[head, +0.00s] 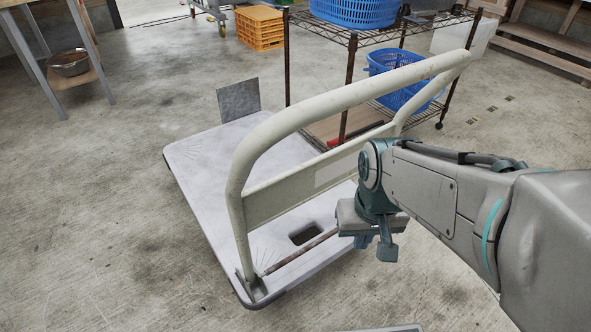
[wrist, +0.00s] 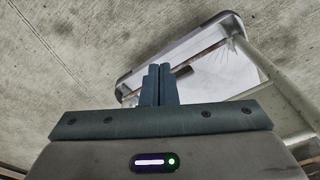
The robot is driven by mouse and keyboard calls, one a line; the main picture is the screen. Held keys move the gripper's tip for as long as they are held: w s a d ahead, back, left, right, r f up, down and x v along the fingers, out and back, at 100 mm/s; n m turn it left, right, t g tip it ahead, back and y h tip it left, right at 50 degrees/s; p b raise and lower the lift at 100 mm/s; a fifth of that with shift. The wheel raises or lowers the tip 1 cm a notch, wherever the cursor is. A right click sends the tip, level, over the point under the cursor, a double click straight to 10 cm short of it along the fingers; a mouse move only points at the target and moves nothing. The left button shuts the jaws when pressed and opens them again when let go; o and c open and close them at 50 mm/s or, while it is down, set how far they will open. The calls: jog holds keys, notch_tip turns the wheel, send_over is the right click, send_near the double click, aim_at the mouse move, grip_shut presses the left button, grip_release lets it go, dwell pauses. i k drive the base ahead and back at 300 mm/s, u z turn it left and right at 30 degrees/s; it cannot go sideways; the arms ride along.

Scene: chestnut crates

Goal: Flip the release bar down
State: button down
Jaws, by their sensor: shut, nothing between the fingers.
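A platform cart (head: 200,160) with a cream tubular handle (head: 330,103) stands on the concrete floor. The release bar (head: 300,253) is a thin brownish rod low along the handle's foot, running from the near bracket (head: 252,288) toward my gripper. Its right part is hidden behind my gripper in the head view. My gripper (head: 376,247) points down on the near side of the handle, its fingers shut and empty. In the wrist view the closed fingers (wrist: 158,84) overlap the cart edge and the rod (wrist: 208,55). I cannot tell whether they touch the rod.
A dark slot (head: 306,233) opens in the deck beside the rod. A grey plate (head: 238,99) stands at the deck's far side. A wire rack (head: 350,40) with blue baskets (head: 403,85) stands behind the handle.

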aim_at(293, 257)
jog(key=k, duration=0.95)
jog(key=z, duration=0.95)
jog(key=i, duration=1)
jog(key=u, duration=1.5)
jog(key=i, duration=0.5)
jog(key=z, duration=0.05)
